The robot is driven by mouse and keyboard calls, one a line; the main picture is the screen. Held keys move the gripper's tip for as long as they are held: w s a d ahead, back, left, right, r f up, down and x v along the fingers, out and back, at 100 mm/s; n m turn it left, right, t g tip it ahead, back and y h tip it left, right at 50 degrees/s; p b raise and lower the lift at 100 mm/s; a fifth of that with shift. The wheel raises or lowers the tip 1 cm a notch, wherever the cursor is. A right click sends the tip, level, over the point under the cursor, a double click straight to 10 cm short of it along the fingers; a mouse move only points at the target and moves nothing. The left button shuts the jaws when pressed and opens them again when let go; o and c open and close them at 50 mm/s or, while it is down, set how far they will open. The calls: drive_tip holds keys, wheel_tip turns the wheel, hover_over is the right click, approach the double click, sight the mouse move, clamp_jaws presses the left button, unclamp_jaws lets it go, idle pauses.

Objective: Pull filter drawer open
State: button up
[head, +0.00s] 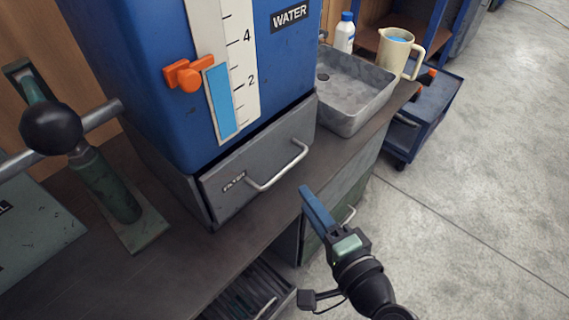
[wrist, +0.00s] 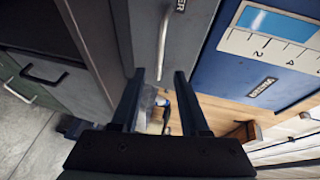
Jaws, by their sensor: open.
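The filter drawer (head: 255,170) is a grey drawer with a FILTER label and a pale bar handle (head: 279,168), set under the blue water tank (head: 150,90). It looks shut. My gripper (head: 307,193) is to the right of and in front of the handle in the head view, apart from it. In the wrist view the two fingers of my gripper (wrist: 160,74) are spread with nothing between them. The handle (wrist: 163,45) shows there just beyond the fingertips, in line with the gap. The drawer front (wrist: 190,35) lies behind it.
A grey basin (head: 350,92), a white bottle (head: 345,33) and a cream jug (head: 397,50) are at the back right. A green lever with a black ball (head: 52,128) stands left on the bench. An open lower drawer (head: 250,292) is beneath the bench. Floor on the right is clear.

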sight(285, 169)
drive_tip(key=b+x, duration=0.1)
drive_tip(key=x, duration=0.9)
drive_tip(key=shift+w+a+b, duration=0.15)
drive_tip(key=shift+w+b, duration=0.25)
clamp_jaws()
drive_tip(key=shift+f, duration=0.1)
idle(0.7)
